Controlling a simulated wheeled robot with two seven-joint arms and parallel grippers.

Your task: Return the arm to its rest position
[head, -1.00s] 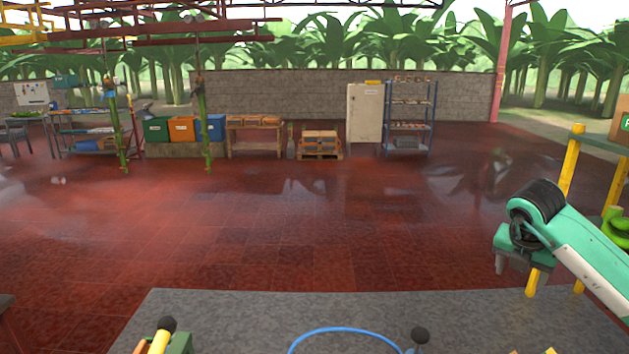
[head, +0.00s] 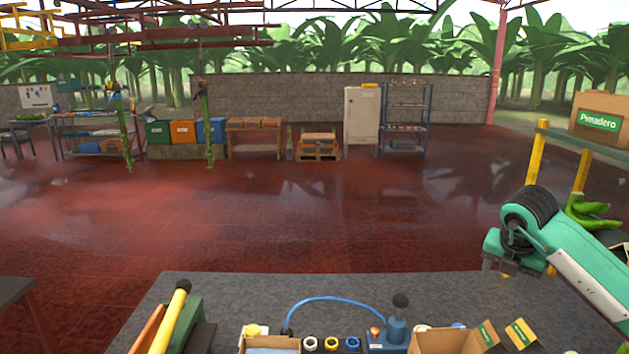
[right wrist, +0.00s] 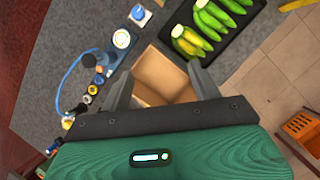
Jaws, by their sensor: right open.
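My right arm comes in from the right in the head view, with its green gripper (head: 513,268) above the right part of the grey worktable (head: 240,290). In the right wrist view the two grey fingers of the right gripper (right wrist: 160,88) stand apart, with nothing between them. Below them is an open, empty-looking cardboard box (right wrist: 158,75) on the table, apart from the fingers. My left gripper does not show in either view.
Blue hose (head: 330,299), a small pump device (head: 396,325) and tools stand along the table's near edge. Green bananas (right wrist: 215,17) lie on a black tray to the right. A yellow-posted shelf (head: 537,155) with a "Pimadero" box (head: 600,120) stands close beyond the right arm. Red floor ahead is clear.

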